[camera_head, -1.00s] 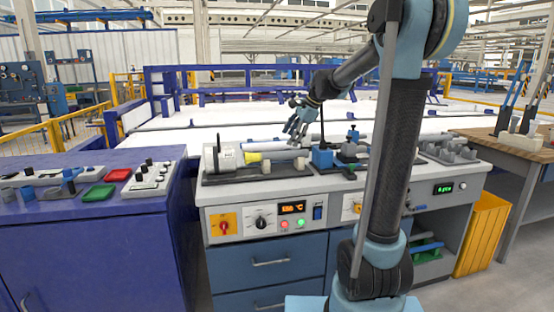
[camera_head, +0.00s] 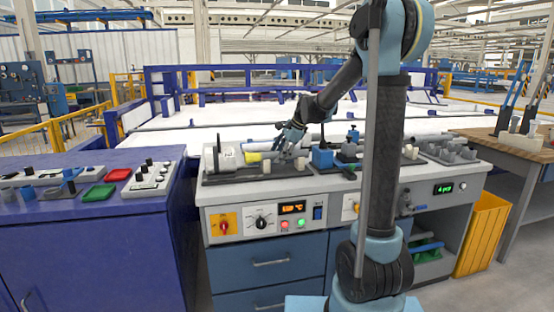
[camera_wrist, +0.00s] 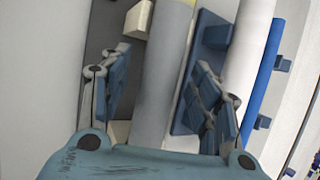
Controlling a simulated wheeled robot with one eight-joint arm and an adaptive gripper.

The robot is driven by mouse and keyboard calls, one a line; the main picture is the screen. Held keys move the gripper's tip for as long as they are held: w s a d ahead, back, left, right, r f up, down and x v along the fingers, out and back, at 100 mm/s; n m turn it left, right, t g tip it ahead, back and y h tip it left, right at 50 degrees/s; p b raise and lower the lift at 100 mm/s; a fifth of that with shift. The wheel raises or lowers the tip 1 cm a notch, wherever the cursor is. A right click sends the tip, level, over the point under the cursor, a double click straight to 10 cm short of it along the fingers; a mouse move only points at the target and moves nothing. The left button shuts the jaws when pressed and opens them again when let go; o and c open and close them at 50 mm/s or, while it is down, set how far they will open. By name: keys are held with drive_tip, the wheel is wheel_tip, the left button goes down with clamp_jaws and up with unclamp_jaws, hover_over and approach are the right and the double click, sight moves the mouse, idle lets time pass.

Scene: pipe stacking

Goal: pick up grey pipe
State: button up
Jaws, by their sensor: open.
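The grey pipe (camera_wrist: 163,75) runs up the middle of the wrist view. My gripper (camera_wrist: 163,85) is open, with one finger on each side of the pipe and gaps to it on both sides. In the head view, my gripper (camera_head: 284,150) is low over the middle of the bench, at the pipe fixture. The grey pipe is mostly hidden there behind my fingers. The yellow collar (camera_head: 253,158) shows to the left of my gripper. Whether the fingertips touch the fixture cannot be told.
A white pipe (camera_wrist: 247,65) and a blue rail lie right of the grey pipe in the wrist view. Cream blocks (camera_wrist: 138,20) stand beside it. A blue clamp block (camera_head: 322,158) stands right of my gripper, and a white machine head (camera_head: 221,158) stands left.

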drive_tip(key=c, duration=1.3)
drive_tip(key=shift+r, duration=0.1)
